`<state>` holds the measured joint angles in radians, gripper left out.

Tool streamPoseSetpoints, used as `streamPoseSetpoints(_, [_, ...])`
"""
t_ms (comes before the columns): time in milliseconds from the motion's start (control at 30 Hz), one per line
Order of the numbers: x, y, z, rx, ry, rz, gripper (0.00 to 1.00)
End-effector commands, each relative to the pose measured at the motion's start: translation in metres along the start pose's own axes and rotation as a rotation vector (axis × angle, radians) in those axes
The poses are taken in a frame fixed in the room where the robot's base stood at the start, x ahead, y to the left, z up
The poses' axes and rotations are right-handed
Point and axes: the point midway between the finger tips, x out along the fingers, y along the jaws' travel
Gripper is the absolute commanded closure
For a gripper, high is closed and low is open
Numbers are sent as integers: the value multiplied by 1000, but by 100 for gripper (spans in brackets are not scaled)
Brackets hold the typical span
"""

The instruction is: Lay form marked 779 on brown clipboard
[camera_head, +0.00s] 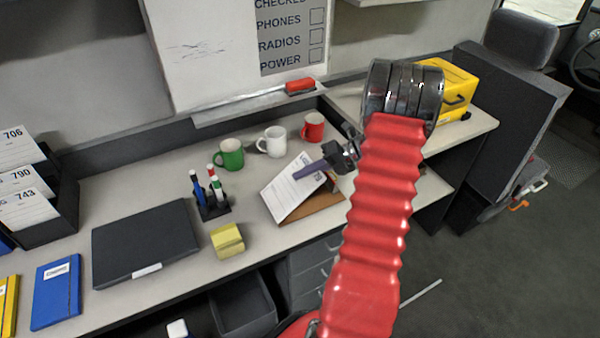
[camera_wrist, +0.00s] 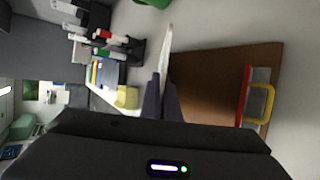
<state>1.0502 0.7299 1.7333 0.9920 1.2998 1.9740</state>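A white printed form (camera_head: 290,190) is pinched by my gripper (camera_head: 312,171) at its upper right edge. Its number is partly covered by the fingers, so I cannot read all of it. In the wrist view the form (camera_wrist: 170,42) is almost edge-on between the closed fingers (camera_wrist: 163,98). The brown clipboard (camera_head: 313,208) lies on the desk beneath and to the right of the form, partly hidden by it.
Green (camera_head: 230,154), white (camera_head: 272,141) and red (camera_head: 313,126) mugs stand behind the form. A pen holder (camera_head: 212,208), yellow block (camera_head: 227,241) and dark laptop (camera_head: 145,242) are to the left. Forms 706, 790 and 743 stand in a black rack (camera_head: 65,205).

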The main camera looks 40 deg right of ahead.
Motion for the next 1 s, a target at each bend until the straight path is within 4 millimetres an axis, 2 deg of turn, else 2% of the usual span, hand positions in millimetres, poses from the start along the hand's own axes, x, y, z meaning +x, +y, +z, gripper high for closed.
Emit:
streamPoseSetpoints(533, [4, -35, -2, 86, 0, 201, 100])
streamPoseSetpoints(1000, [5, -42, -2, 106, 0, 254, 100])
